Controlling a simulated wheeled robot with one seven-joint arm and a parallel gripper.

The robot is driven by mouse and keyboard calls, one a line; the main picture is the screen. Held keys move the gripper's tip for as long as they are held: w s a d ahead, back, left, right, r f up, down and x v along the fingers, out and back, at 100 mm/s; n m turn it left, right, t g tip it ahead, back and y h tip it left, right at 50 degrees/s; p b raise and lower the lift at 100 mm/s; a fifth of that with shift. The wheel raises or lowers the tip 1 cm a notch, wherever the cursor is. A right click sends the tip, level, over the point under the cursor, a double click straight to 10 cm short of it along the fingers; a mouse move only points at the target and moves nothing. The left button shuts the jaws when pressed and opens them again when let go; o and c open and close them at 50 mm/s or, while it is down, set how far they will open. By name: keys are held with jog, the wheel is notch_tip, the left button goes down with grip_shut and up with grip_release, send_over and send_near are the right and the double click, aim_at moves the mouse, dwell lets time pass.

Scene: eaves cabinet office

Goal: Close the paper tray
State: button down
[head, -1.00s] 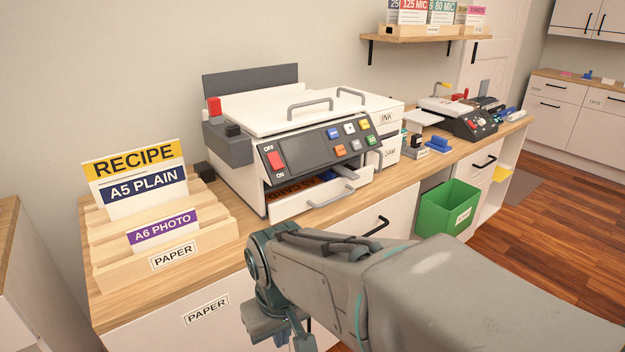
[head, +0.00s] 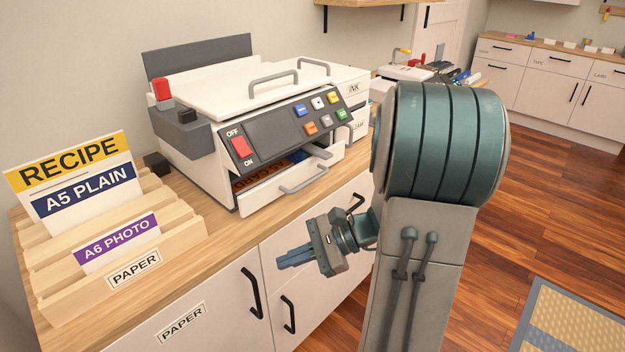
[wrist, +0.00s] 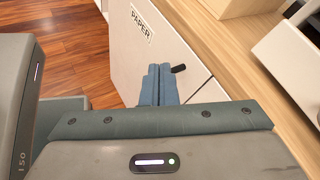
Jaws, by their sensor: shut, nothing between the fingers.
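The paper tray (head: 262,197) is a white drawer with a grey bar handle (head: 303,181) at the front of the white printer (head: 205,145). It is pulled out, and dark orange-lettered contents show inside it. My gripper (head: 281,259) is shut and empty, with its blue fingers pointing left in front of the cabinet doors, below the counter top and below the tray. It touches neither the tray nor the handle. In the wrist view my gripper's fingers (wrist: 160,84) are together in front of the cabinet front; a white shape at the right edge may be the tray.
A wooden paper rack (head: 185,243) with recipe and paper signs stands left of the printer. The cabinet below has black handles (head: 252,293). The control panel (head: 290,130) has several coloured buttons. Open wooden floor (head: 540,190) lies to the right.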

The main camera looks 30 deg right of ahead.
jog(key=w+d+m+t, duration=0.4)
jog(key=d+m+t, duration=0.3)
jog(key=d, duration=0.3)
jog(key=m+t+h, duration=0.6)
jog(key=m+t, duration=0.1)
send_near(317, 177)
jog(key=b+x, duration=0.1)
jog(key=x, duration=0.1)
jog(key=b+x, duration=0.1)
jog(key=x, duration=0.1)
jog(key=b+x, duration=0.1)
jog(key=x, duration=0.1)
jog(key=shift+w+d+f, duration=0.25)
jog(key=shift+w, duration=0.2)
jog(key=x, duration=0.4)
jog(key=shift+w+a+f+p, duration=0.1)
jog(key=shift+f+p, duration=0.15)
jog(key=shift+p, duration=0.05)
jog(key=shift+r, duration=0.1)
